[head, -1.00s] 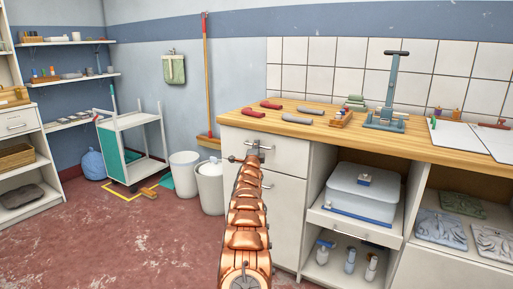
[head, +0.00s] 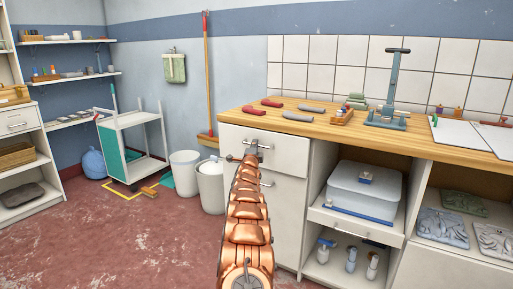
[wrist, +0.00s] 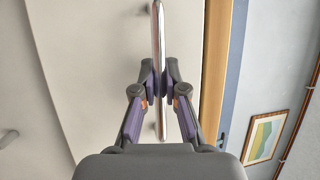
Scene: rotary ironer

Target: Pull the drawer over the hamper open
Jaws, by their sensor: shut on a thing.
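The drawer (head: 288,153) is the white top front in the left cabinet, just under the wooden worktop. Above the larger white front (head: 285,205), which has its own handle, it looks closed or nearly so. My gripper (head: 254,150) is at the drawer front, at the end of my copper arm. In the wrist view the fingers (wrist: 160,80) are shut on the drawer's bar handle (wrist: 159,35), one on each side of it. The arm covers part of both fronts in the head view. Whether the lower front is the hamper, I cannot tell.
The worktop (head: 340,135) above carries rolled cloths, a small tray and a blue press stand. To the right are open shelves with a lidded plastic box (head: 364,190). White bins (head: 211,187) stand left of the cabinet. The red floor (head: 130,240) at front left is clear.

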